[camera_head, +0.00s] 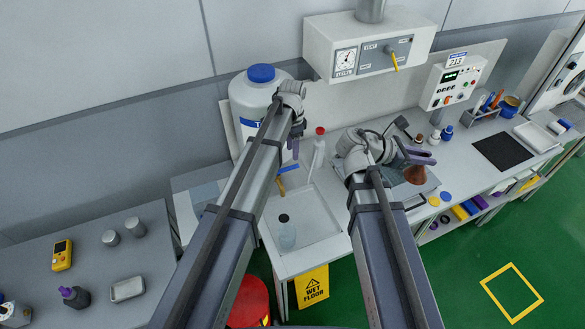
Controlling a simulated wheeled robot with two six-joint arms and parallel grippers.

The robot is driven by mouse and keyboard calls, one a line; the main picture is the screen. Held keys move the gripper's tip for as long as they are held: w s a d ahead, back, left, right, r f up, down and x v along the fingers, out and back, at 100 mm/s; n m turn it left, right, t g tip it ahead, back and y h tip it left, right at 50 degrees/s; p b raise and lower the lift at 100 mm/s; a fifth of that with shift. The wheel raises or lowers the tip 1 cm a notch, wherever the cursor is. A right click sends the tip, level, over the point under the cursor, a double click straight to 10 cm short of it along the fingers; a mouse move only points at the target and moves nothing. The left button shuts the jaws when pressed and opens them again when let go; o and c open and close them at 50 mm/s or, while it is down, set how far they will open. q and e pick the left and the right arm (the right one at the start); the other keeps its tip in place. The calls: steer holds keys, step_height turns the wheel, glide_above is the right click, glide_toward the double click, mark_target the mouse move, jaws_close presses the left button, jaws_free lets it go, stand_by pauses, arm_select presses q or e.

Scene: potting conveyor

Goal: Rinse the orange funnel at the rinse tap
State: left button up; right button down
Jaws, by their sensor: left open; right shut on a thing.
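The orange funnel (415,175) is at the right gripper, cone downward, above a grey tray-like surface on the bench. My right gripper (422,156), with purple fingers, is shut on the funnel; the exact grip point is small and partly hidden. The rinse tap, with a blue lever (289,168) and a brass-coloured part (281,187), is beside the white tank (245,100) and over the back left of the shallow sink (318,222). My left gripper (294,147) is open and empty just above the tap; the arm hides part of the tank and tap.
A wall box with a gauge (365,48) overhangs the bench. A wet-floor sign (312,287) and red bin (250,302) stand in front.

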mark_target(292, 167)
arm_select(q)
step_height(292, 167, down, 7)
steer(key=b, duration=0.6)
steer(key=shift+f, duration=0.1)
arm_select(e)
step_height(292, 167, down, 7)
steer(key=shift+f, duration=0.1)
arm_select(q)
jaws_close()
stand_by(0.6)
